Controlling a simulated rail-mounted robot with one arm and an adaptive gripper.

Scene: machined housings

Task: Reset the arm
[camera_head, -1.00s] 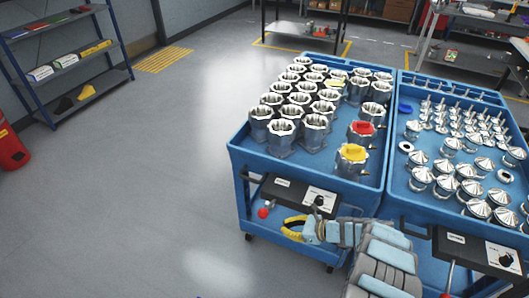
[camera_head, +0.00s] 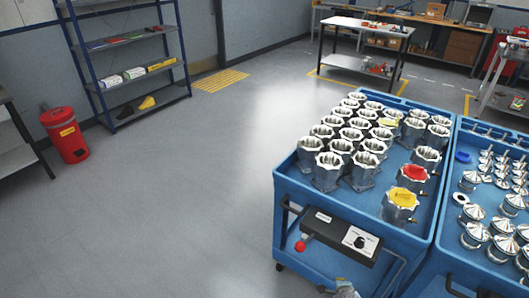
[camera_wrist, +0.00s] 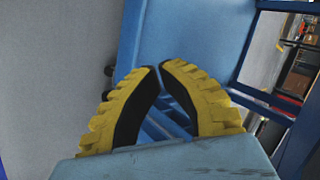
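My gripper (camera_wrist: 160,67) shows in the wrist view as two curved yellow fingers with black inner pads. Their tips are together or nearly so, and nothing is held between them. Blue cart parts show behind the fingers. In the head view only a small piece of my arm shows at the bottom edge, in front of the blue cart (camera_head: 283,190). The fingers cannot be made out there.
Metal housings stand on the cart; one has a red top (camera_head: 414,173) and another a yellow top (camera_head: 402,198). A second blue cart (camera_head: 447,242) with metal parts stands at right. A shelf (camera_head: 125,43) and red bin (camera_head: 65,134) are at left. The floor between is clear.

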